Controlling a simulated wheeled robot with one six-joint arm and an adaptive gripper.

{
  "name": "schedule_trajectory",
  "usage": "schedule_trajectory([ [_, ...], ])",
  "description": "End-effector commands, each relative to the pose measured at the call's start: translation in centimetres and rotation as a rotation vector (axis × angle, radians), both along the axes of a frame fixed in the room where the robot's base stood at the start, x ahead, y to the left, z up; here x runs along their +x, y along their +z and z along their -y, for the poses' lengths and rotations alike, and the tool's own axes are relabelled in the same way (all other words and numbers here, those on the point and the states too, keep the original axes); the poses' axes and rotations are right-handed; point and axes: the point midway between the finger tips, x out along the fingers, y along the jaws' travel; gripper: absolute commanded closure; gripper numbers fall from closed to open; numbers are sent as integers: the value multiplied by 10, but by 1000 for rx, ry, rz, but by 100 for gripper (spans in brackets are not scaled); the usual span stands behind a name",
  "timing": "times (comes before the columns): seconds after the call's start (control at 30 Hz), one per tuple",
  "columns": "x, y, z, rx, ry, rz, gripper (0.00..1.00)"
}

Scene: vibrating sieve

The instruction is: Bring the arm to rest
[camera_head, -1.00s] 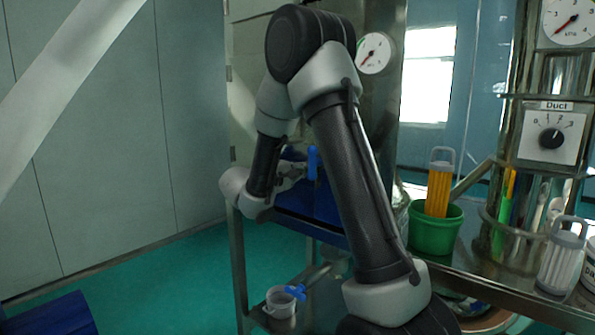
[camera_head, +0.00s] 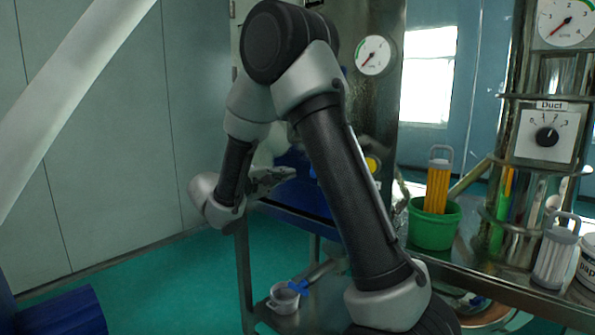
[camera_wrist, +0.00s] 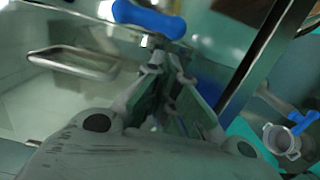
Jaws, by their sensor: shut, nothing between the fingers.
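My arm is raised and folded in the head view, its elbow at the upper middle. The forearm comes down on the left to my gripper (camera_head: 275,178). The gripper points right, in front of a blue surface (camera_head: 305,190) of the steel machine. In the wrist view the fingers of my gripper (camera_wrist: 168,72) are close together, with nothing held. A blue handle (camera_wrist: 150,18) shows beyond the fingertips; I cannot tell the exact gap between them.
A steel bench (camera_head: 478,283) on the right bears a green bucket (camera_head: 433,232) with a yellow-and-white container (camera_head: 438,185). A white cup (camera_head: 284,298) by a blue-handled valve (camera_head: 299,287) is below. A blue drum (camera_head: 65,312) stands lower left. Open floor (camera_head: 165,285) lies between.

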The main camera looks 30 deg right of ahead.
Motion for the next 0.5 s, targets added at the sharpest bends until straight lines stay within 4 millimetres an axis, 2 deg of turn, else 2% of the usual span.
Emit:
schedule_trajectory([
  [0.1, -6, -1, -19, 1, 3, -1, 100],
  [0.2, -9, -1, -27, 0, 1, -1, 100],
  [0.5, -11, -2, -31, -7, 3, -50, 100],
])
